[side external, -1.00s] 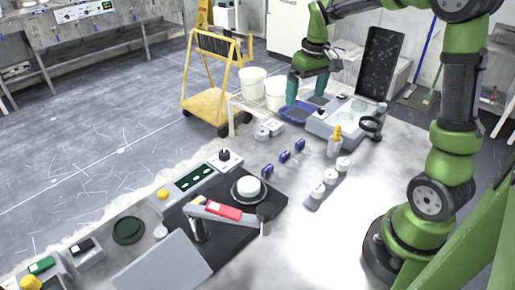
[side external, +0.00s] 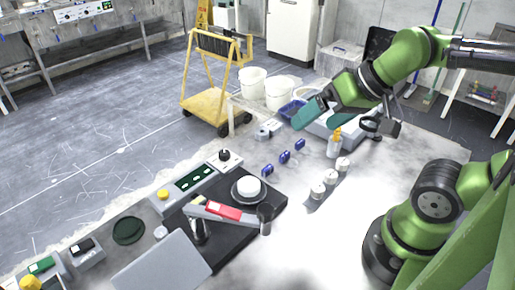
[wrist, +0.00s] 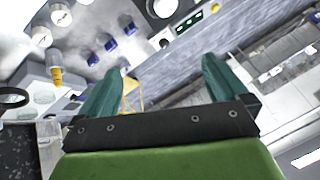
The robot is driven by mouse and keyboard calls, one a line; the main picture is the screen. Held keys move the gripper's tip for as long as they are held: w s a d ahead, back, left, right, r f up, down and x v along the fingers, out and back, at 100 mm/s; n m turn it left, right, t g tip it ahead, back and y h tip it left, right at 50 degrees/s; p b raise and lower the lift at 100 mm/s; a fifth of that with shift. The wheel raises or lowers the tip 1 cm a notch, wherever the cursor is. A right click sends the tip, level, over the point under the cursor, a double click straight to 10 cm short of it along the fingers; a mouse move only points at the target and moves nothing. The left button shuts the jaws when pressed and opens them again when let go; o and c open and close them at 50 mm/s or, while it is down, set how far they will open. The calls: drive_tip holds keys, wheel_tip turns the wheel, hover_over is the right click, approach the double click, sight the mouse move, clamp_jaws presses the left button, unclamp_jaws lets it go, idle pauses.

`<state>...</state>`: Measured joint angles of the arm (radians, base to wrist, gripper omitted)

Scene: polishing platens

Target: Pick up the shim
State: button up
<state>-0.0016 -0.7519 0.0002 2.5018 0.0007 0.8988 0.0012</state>
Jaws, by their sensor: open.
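I cannot make out which thing is the shim; no thin plate is clearly visible. My gripper (side external: 322,116) is raised over the far part of the bench, tilted, with its teal fingers pointing toward the left. In the wrist view my gripper (wrist: 160,72) has its two fingers wide apart with nothing between them. A blue tray (side external: 287,112) lies just behind the fingers in the side view, partly hidden by my gripper, so its contents are unclear.
Blue clips (side external: 284,157) stand in a row mid-bench. White-topped cylinders (side external: 318,189), a yellow-capped bottle (side external: 334,147) and a magnifier (side external: 370,125) are nearby. A black mat (side external: 228,245) holds a round platen and red-topped arm. White buckets (side external: 279,94) stand behind.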

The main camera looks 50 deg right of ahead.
drive_tip(key=shift+c, duration=0.5)
drive_tip(key=c, duration=0.5)
drive_tip(key=shift+o, duration=0.2)
drive_tip(key=n+g+h, duration=0.2)
drive_tip(key=n+g, duration=0.2)
drive_tip(key=g, duration=0.3)
hover_over(269, 168)
wheel_tip(269, 168, down, 8)
drive_tip(key=f, duration=1.1)
drive_tip(key=shift+a, duration=0.25)
drive_tip(key=shift+d+f, duration=0.2)
drive_tip(key=shift+f, duration=2.4)
